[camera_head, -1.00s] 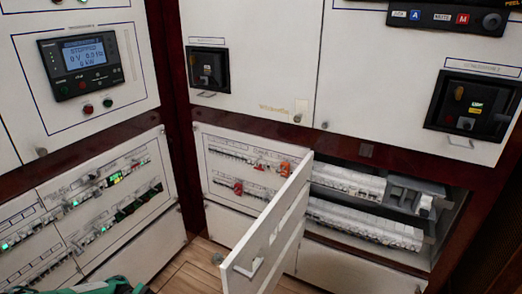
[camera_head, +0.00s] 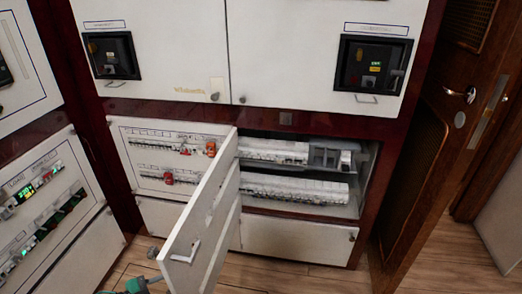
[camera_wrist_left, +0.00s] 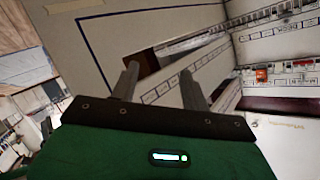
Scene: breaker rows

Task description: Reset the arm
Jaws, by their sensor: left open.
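My left gripper (camera_wrist_left: 158,85) is open and empty in the left wrist view, its two grey fingers apart. A green part of my left arm (camera_head: 136,286) shows at the bottom edge of the head view, just left of the open cabinet door. That white door (camera_head: 190,235) stands swung out from the lower cabinet, with a pale handle on its face. Behind it are the breaker rows (camera_head: 295,189) in the open compartment. In the wrist view a panel lies close beyond the fingers; I cannot tell contact. My right gripper is not in view.
A breaker panel with red switches (camera_head: 168,178) is left of the open door. Another panel with green lights (camera_head: 45,215) is at the far left. Upper cabinets with dark inset units (camera_head: 372,66) are above. A brown wooden door (camera_head: 430,150) is at right. Wooden floor is clear in front.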

